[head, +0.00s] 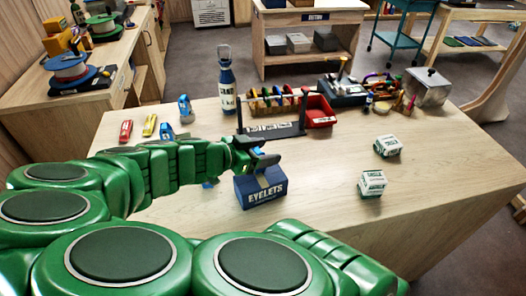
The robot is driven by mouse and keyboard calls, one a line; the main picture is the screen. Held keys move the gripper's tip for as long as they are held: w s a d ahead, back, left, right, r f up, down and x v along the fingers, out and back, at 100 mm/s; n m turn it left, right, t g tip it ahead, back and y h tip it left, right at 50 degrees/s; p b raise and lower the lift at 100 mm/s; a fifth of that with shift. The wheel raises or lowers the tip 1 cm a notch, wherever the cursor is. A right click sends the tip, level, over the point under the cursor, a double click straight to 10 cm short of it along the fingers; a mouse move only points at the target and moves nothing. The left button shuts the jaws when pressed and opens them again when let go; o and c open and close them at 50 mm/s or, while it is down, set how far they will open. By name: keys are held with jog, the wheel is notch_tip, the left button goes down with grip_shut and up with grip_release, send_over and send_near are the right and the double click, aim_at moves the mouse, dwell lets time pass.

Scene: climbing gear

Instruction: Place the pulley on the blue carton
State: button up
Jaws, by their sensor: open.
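The blue carton (262,190), lettered EYELETS, stands on the wooden table in front of my green arm. My gripper (262,160) is open directly over the carton's top. A small blue piece (258,151) shows at the jaws; it may be the pulley, but the fingers cover most of it. I cannot tell whether it touches the carton. Another blue pulley-like item (184,108) stands at the table's back left, and a blue item (166,131) lies nearer my arm. A bit of blue (210,183) shows below my arm, mostly hidden.
A red bin (319,112) stands beside the stand. Two white-green boxes (387,146) (372,184) stand to the right. Red (126,130) and yellow (149,125) items lie left. The front right is clear.

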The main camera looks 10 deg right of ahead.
jog(key=shift+v, duration=2.75)
